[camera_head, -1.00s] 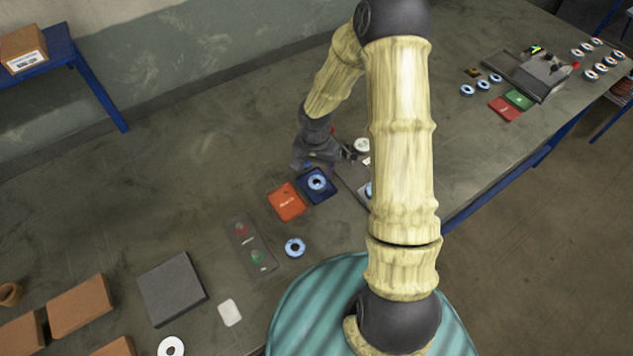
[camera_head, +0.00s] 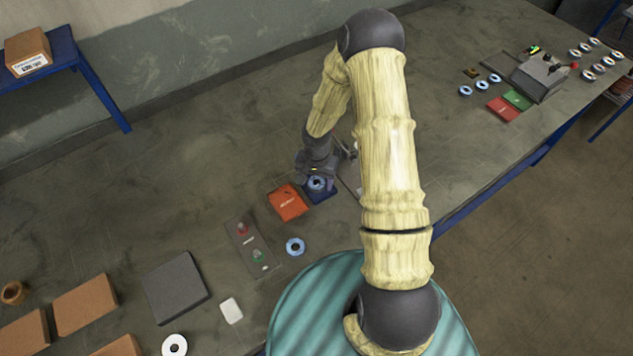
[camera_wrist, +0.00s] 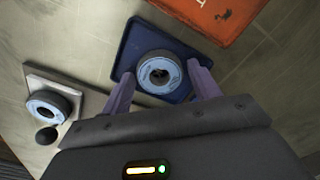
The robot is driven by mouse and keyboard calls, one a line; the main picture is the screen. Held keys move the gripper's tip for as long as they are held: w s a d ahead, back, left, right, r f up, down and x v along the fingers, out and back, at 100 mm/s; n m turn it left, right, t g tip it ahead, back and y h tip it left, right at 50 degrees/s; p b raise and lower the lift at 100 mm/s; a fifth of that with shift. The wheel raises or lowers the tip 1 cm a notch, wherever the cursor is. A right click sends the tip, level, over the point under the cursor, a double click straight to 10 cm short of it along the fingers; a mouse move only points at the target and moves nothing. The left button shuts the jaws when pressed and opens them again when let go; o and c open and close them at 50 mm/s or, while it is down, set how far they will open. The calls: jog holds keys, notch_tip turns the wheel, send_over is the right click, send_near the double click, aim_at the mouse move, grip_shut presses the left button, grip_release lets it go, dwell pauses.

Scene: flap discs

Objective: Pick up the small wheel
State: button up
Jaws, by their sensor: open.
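A small wheel (camera_wrist: 159,74), a blue-white ring with a dark hub, lies on a dark blue square tray (camera_wrist: 135,45). In the wrist view my gripper (camera_wrist: 164,80) is open, with one purple finger on each side of this wheel. I cannot tell whether the fingers touch it. In the head view the wheel (camera_head: 317,183) shows just below my gripper (camera_head: 318,178), and the tray (camera_head: 322,197) is partly hidden by it. Another similar wheel (camera_wrist: 47,106) sits on a pale square plate at the left of the wrist view. One more wheel (camera_head: 295,247) lies alone on the table.
An orange-red square (camera_head: 288,202) lies beside the blue tray. A panel with red and green buttons (camera_head: 248,247) is nearer the front. A grey block (camera_head: 176,287) and brown blocks (camera_head: 84,304) lie at the left. The back left tabletop is clear.

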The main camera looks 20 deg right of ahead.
dwell(0.5)
jog(key=c, duration=0.8)
jog(key=shift+o, duration=0.2)
notch_tip(320, 180, up, 10)
jog(key=b, duration=0.1)
jog(key=shift+b, duration=0.3)
jog(key=shift+f, duration=0.1)
